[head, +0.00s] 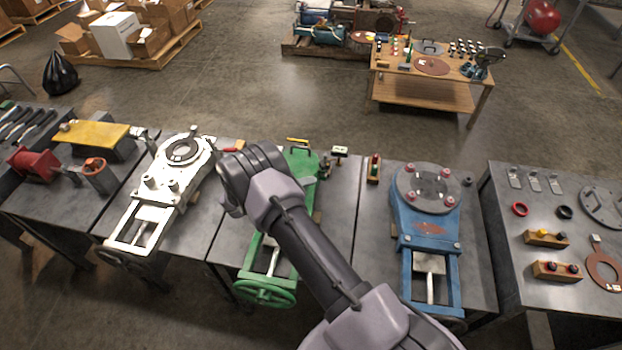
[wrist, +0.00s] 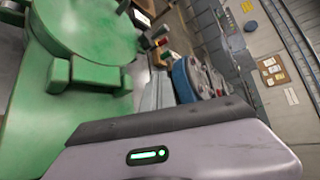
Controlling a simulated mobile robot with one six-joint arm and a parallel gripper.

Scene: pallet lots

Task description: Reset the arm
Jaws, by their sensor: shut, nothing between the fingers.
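My arm reaches up from the bottom of the head view over the middle bench. My gripper (head: 230,200) is at its far end, dark, shut and empty, beside the left edge of the green valve (head: 268,252). The arm hides much of this valve. In the wrist view the green valve's round body (wrist: 85,30) fills the upper left, close to the camera. A grey part of my own arm with a lit green strip spans the bottom, and the fingertips do not show clearly there.
A white valve (head: 150,205) stands to the left and a blue valve (head: 422,225) to the right, on grey benches. A right bench (head: 510,205) holds small parts. A wooden table (head: 420,93) stands behind. Open floor (head: 270,100) lies between.

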